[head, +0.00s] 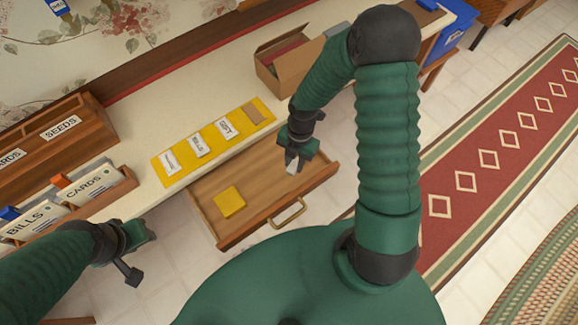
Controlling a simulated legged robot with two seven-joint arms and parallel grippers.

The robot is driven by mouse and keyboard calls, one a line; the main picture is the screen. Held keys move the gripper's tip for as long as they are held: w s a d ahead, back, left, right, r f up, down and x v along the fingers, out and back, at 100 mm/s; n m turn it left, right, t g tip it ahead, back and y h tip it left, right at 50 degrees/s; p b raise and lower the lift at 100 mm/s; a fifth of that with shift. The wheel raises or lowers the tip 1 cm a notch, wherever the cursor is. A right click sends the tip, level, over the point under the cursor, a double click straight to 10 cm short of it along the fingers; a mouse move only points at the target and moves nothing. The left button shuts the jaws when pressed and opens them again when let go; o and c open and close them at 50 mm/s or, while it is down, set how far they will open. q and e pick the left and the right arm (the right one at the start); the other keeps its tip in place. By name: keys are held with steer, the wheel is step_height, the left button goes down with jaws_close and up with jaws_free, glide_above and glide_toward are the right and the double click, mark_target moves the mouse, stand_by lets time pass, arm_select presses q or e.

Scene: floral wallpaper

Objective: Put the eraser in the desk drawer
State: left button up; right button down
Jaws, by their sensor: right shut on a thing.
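The desk drawer (260,178) is pulled out below the desk top, with a brass handle (287,214) on its front. My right gripper (292,161) is shut on a small whitish block, which looks like the eraser (292,168). It holds the block over the right part of the drawer; the height above the drawer floor is hard to tell. A yellow square pad (229,201) lies in the drawer's left part. My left gripper (136,256) is open and empty, low at the left, apart from the drawer.
A yellow mat (184,154) with several labelled places lies on the desk top, with small white items on it. An open cardboard box (285,72) stands behind. Wooden organizers holding labelled cards (125,185) stand at the left. A red runner (450,185) lies on the floor at right.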

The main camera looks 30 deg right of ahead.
mark_target(295, 164)
steer(key=shift+f, duration=1.5)
steer(key=c, duration=1.1)
jaws_free()
steer(key=shift+c, duration=0.2)
step_height(295, 164, up, 12)
steer(key=d+p, duration=0.2)
steer(key=s+a+r+m+t, duration=0.1)
steer(key=s+a+r+m, duration=0.1)
steer(key=m, duration=0.9)
steer(key=s+a+r+m+t+h, duration=0.1)
steer(key=a+r+m, duration=0.3)
steer(key=m, duration=0.8)
steer(key=shift+s+a+r+t+h, duration=0.3)
steer(key=shift+s+r+t, duration=0.2)
steer(key=shift+t, duration=0.2)
